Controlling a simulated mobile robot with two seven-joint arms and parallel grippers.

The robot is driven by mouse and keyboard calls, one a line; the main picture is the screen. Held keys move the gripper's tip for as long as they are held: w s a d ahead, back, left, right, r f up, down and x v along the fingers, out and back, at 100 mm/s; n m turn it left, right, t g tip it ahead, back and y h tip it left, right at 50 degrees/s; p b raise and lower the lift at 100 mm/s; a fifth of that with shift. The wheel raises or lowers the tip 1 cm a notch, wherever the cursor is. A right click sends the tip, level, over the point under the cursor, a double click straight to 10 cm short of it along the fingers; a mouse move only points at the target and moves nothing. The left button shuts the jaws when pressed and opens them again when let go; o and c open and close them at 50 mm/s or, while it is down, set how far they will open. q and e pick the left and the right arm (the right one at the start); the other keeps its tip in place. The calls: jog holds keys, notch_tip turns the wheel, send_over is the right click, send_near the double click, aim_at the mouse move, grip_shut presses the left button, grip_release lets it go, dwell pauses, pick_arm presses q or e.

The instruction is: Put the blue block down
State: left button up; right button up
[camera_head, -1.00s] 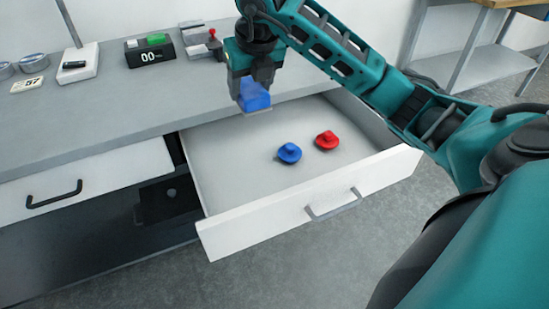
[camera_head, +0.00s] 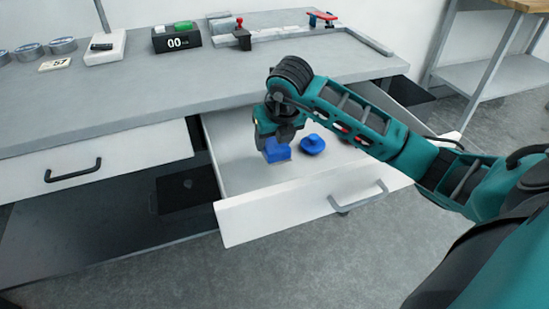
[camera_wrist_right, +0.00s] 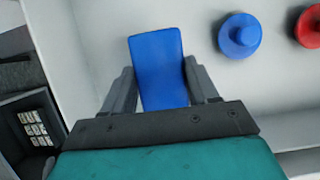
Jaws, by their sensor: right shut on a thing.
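The blue block (camera_head: 277,151) is between the fingers of my right gripper (camera_head: 276,140), inside the open white drawer. My right gripper is shut on it. The right wrist view shows the blue block (camera_wrist_right: 160,68) gripped between both fingers of my right gripper (camera_wrist_right: 161,85), with the drawer floor behind it. I cannot tell whether the block touches the drawer floor. My left gripper is in neither view.
A round blue knobbed piece (camera_head: 312,144) lies in the drawer (camera_head: 290,212) right of the block. A red piece (camera_wrist_right: 308,28) lies beyond it, mostly hidden by my arm in the head view. The grey worktop (camera_head: 150,88) holds a timer (camera_head: 176,40).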

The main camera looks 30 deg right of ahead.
jog(key=shift+f, duration=0.6)
notch_tip(320, 180, down, 4)
jog(key=shift+r+b, duration=0.2)
jog(key=shift+b, duration=0.4)
jog(key=shift+f, duration=0.2)
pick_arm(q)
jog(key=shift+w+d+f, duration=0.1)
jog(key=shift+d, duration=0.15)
pick_arm(e)
jog(key=shift+r, duration=0.1)
jog(key=shift+f, duration=0.2)
jog(key=o, duration=1.1)
